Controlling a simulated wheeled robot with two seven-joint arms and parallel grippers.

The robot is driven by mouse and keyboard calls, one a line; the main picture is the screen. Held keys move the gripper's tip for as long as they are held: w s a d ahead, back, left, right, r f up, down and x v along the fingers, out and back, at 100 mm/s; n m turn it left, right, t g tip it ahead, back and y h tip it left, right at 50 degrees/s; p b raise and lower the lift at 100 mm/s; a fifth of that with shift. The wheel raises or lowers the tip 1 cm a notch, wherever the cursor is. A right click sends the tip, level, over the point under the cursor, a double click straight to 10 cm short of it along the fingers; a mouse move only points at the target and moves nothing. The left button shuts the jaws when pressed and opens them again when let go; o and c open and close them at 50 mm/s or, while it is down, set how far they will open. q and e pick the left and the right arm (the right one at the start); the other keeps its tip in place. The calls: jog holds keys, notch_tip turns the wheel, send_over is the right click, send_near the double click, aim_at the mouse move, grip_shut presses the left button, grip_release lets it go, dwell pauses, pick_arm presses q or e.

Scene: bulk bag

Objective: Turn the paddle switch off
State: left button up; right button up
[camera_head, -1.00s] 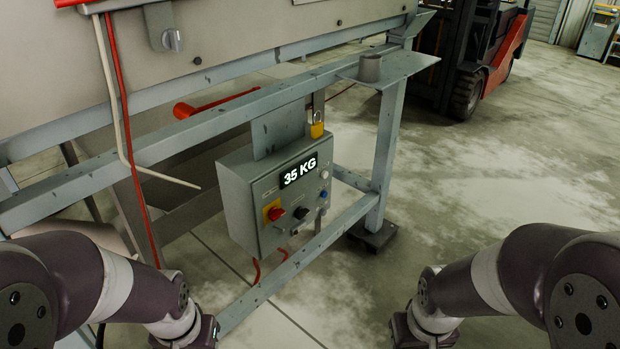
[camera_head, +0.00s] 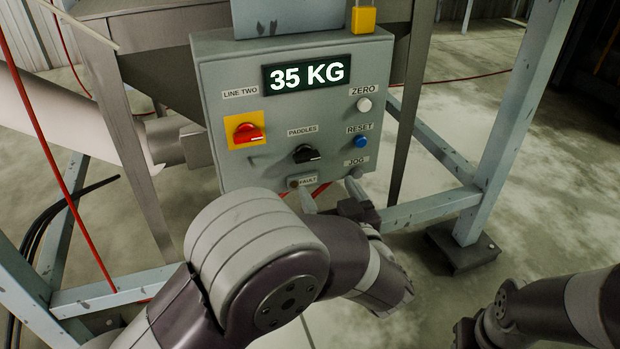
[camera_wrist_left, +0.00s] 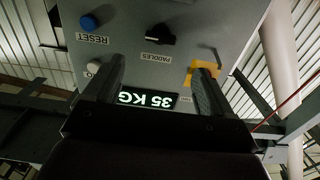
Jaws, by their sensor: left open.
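The paddle switch is a black rotary knob (camera_head: 305,154) under a PADDLES label on the grey control box (camera_head: 215,85). Its handle lies roughly sideways, tilted slightly. In the left wrist view the knob (camera_wrist_left: 160,35) shows upside down, beyond and between the fingertips. My left gripper (camera_head: 332,192) is just below the panel's lower edge in the head view, below the knob and apart from it. Its two fingers (camera_wrist_left: 160,70) are spread and empty. My right gripper is out of view; only part of the right arm shows at lower right.
A red switch (camera_head: 248,134) on a yellow plate sits left of the knob. A white ZERO button (camera_head: 364,104) and a blue RESET button (camera_head: 361,142) are on the right. A yellow padlock (camera_head: 363,20) hangs above. A frame leg (camera_head: 515,120) stands to the right.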

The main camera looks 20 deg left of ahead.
aim_at(308, 158)
pick_arm(q)
jog(key=b+x, duration=0.3)
jog(key=x, duration=0.8)
jog(key=c, duration=1.1)
